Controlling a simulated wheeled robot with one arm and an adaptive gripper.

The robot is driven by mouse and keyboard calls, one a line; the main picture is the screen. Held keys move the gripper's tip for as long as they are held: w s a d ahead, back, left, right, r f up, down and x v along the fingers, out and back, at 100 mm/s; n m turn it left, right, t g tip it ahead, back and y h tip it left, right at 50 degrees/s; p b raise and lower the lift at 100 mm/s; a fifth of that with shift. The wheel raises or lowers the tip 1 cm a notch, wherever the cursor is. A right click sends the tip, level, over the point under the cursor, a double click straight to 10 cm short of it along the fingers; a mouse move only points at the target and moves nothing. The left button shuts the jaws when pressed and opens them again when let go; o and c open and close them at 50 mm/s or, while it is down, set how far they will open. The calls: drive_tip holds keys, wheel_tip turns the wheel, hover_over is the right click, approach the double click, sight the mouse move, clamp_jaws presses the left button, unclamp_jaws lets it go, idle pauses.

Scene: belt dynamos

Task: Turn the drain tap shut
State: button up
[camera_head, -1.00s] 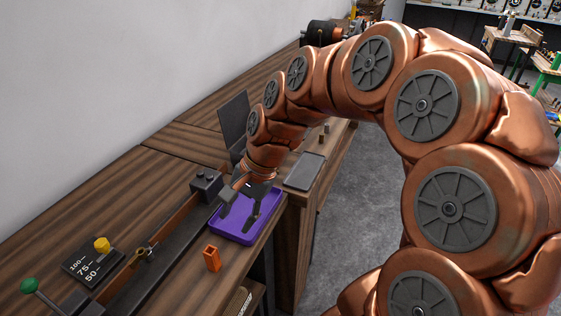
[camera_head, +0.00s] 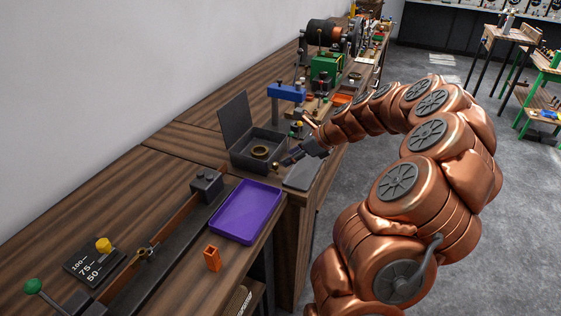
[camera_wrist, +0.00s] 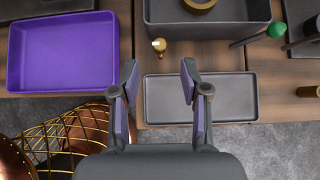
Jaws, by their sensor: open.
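A small brass tap (camera_wrist: 160,50) with a pale spot on top sticks out from the front of a dark open box (camera_wrist: 215,27) in the wrist view. I take it to be the drain tap. In the head view the box (camera_head: 247,158) has a raised lid and a brass ring inside. My gripper (camera_wrist: 158,80) is open and empty. In the wrist view the tap lies just beyond and between its two fingertips, apart from them. In the head view my gripper (camera_head: 284,160) is at the box's front right corner.
A shallow dark tray (camera_wrist: 235,98) lies below the tap, partly behind my right finger. A purple tray (camera_head: 246,211) and an orange block (camera_head: 212,258) are nearer on the bench. A green knob (camera_wrist: 276,29) stands right of the box.

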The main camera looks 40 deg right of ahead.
sight(275, 165)
drive_tip(key=shift+p+x, duration=0.5)
drive_tip(key=shift+x, duration=2.1)
clamp_jaws()
